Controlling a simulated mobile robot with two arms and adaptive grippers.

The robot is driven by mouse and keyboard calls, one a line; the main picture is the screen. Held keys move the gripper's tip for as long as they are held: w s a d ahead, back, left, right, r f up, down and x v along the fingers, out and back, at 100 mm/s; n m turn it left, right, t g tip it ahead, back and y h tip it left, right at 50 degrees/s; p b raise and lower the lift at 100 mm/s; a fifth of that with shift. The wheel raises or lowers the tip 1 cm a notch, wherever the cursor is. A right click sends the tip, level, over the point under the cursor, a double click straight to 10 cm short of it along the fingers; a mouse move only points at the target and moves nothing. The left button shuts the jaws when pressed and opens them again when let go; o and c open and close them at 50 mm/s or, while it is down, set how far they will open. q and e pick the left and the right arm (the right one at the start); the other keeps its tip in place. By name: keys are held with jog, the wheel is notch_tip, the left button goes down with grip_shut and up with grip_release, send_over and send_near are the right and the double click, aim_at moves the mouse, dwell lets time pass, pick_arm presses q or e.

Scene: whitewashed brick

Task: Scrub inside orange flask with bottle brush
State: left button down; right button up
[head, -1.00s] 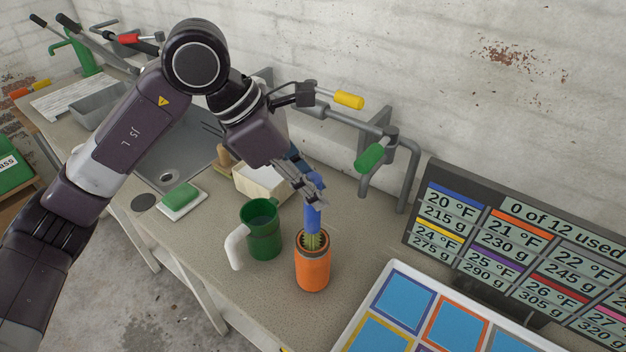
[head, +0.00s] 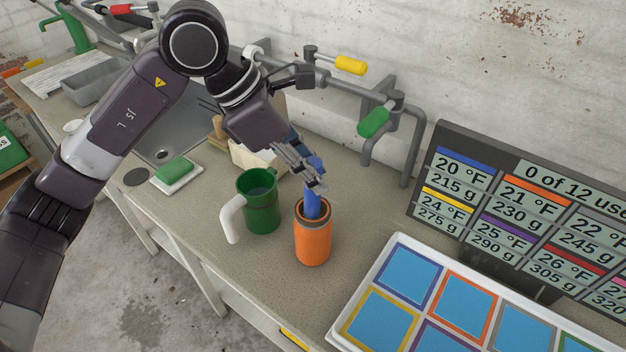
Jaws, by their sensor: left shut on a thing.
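The orange flask (head: 313,243) stands upright on the counter with its dark-rimmed mouth open at the top. The bottle brush (head: 312,201) has a blue handle that goes down into the flask's mouth; its bristles are hidden inside. My left gripper (head: 309,178) is shut on the upper part of the blue handle, just above the flask. My right gripper is not in view.
A green mug (head: 260,204) with a white handle stands close left of the flask. A green sponge (head: 174,169) lies on a white dish by the sink. A tray with coloured squares (head: 399,247) and a display board (head: 478,215) are at the right. Taps (head: 374,122) project behind.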

aim_at(315, 159)
pick_arm(q)
jog(key=shift+r, duration=0.1)
jog(key=shift+r+p, duration=0.8)
jog(key=shift+r, duration=0.75)
jog(key=shift+r+p, duration=0.6)
jog(key=shift+r, duration=0.75)
jog(key=shift+f, duration=0.15)
notch_tip(315, 159, down, 6)
jog(key=b, duration=0.6)
jog(key=shift+r, duration=0.25)
